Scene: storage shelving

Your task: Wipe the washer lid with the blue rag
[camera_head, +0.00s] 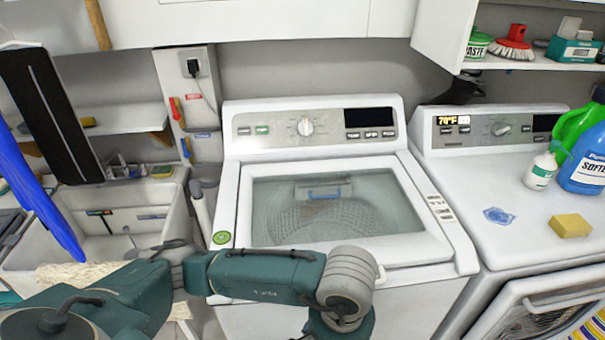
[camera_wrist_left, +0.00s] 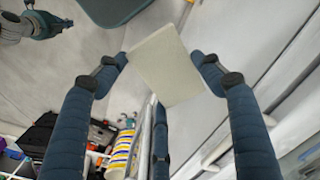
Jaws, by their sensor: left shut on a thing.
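The washer lid (camera_head: 335,205) is a closed, clear glass panel in a white frame on the middle machine. In the head view my teal left arm crosses in front of the washer, and its gripper is below the picture's edge. In the left wrist view my left gripper (camera_wrist_left: 160,62) is shut on a flat, pale, squarish piece (camera_wrist_left: 168,68); I cannot tell what it is. My right gripper is not in view.
A sink (camera_head: 125,215) is at left. A shelf (camera_head: 530,60) overhangs the right machine.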

